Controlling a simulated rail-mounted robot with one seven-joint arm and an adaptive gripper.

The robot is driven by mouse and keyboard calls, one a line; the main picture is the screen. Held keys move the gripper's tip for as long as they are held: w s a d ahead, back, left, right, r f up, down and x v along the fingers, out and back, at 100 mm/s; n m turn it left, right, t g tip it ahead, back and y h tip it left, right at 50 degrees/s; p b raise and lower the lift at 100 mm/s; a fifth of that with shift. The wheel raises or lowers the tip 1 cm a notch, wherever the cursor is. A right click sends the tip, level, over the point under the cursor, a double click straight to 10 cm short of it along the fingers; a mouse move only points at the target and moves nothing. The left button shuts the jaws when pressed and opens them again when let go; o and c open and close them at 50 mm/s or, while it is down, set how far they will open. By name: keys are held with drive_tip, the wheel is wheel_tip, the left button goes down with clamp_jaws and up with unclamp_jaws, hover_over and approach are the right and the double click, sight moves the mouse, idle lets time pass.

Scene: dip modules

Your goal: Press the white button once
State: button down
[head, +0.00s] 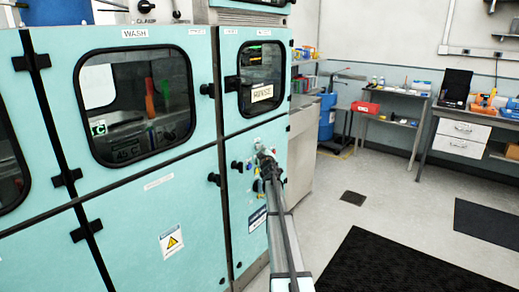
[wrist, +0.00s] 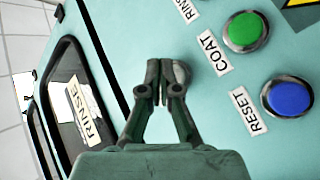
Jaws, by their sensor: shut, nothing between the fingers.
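In the wrist view, my gripper (wrist: 157,88) is shut and empty, with its fingertips together in front of the teal panel. A round, pale grey-white thing (wrist: 182,73) shows just beside and behind the right fingertip. It looks like the edge of the white button, but the fingers hide most of it. I cannot tell whether the fingertips touch it. In the head view, my gripper (head: 266,158) is at the small control panel below the rinse window, and the white button cannot be made out clearly there.
A green button (wrist: 245,32) by the COAT label (wrist: 213,53) and a blue button (wrist: 288,97) by the RESET label (wrist: 247,110) are close on the right. The rinse window (wrist: 72,95) is on the left. Open floor (head: 325,205) lies right of the machine.

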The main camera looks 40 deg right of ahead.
drive_tip(key=shift+w+a, duration=0.15)
drive_tip(key=shift+w, duration=0.25)
idle(1.0)
drive_tip(key=shift+r, duration=0.1)
drive_tip(key=shift+s+d+p, duration=0.25)
drive_tip(key=shift+s+p, duration=0.2)
drive_tip(key=shift+s, duration=0.35)
drive_tip(key=shift+s, duration=0.1)
drive_tip(key=s+p, duration=0.1)
drive_tip(key=s+d+p, duration=0.1)
drive_tip(key=s, duration=0.1)
drive_tip(key=s+p, duration=0.1)
drive_tip(key=p, duration=0.1)
drive_tip(key=shift+s+d, duration=0.25)
drive_tip(key=shift+s, duration=0.05)
